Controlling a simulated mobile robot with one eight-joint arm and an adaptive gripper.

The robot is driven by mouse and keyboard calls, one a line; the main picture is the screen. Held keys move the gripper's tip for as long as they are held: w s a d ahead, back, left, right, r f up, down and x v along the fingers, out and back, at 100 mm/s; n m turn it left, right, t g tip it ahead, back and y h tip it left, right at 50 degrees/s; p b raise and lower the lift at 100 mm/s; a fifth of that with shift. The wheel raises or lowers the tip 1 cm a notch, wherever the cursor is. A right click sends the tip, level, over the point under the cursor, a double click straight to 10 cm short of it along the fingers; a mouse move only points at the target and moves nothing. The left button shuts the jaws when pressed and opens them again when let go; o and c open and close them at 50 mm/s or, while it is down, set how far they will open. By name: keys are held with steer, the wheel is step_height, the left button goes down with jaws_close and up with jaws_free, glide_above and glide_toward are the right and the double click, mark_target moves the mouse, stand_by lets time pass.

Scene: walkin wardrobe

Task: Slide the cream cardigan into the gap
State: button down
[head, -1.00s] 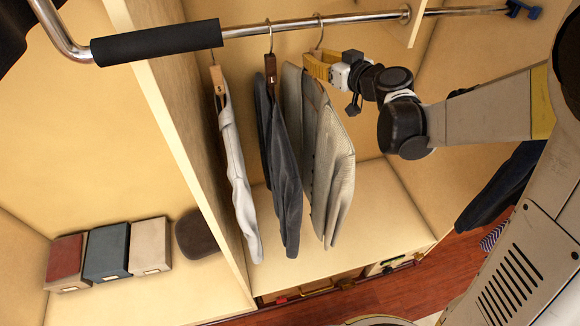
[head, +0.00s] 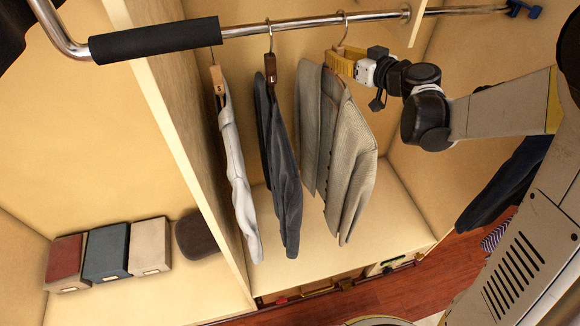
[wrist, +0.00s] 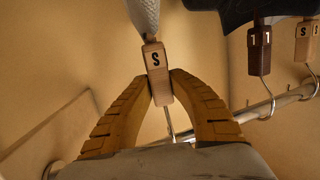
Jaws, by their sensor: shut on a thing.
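The cream cardigan (head: 347,165), greyish beige here with a buttoned front, hangs from the rail (head: 300,24) by its hook. It is the rightmost of the garments in this bay. My gripper (head: 342,65) is shut on its hanger just below the hook. In the wrist view my gripper's yellow fingers (wrist: 160,90) pinch the wooden hanger block marked S (wrist: 156,62). A whitish garment (head: 236,175) hangs further left, near the partition.
The wooden partition (head: 180,130) stands left of the garments. A dark grip sleeve (head: 155,40) covers the rail's left part. Boxes (head: 107,252) sit on the left shelf. Another dark garment (head: 505,185) hangs at the right. The rail right of the cardigan is bare up to a bracket (head: 405,13).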

steer(key=c, duration=1.2)
jaws_free()
steer(key=shift+c, duration=0.2)
steer(key=shift+d, duration=0.1)
steer(key=v, duration=1.2)
steer(key=s+a+f+m+g+h, duration=0.1)
steer(key=s+a+f+g+h, duration=0.1)
steer(key=s, duration=0.5)
steer(key=s+a+f+m+g+h, duration=0.2)
steer(key=s+f+g, duration=0.1)
steer(key=s, duration=0.3)
steer(key=s+d+f+m+h, duration=0.1)
steer(key=s+d+h, duration=0.1)
steer(key=s, duration=0.3)
steer(key=s+d+f+m+g+h, duration=0.1)
steer(key=s+d+f+m+h, duration=0.1)
steer(key=s, duration=0.4)
steer(key=shift+s+d+f+m+h, duration=0.15)
steer(key=shift+d+m+h, duration=0.15)
steer(key=shift+d, duration=0.35)
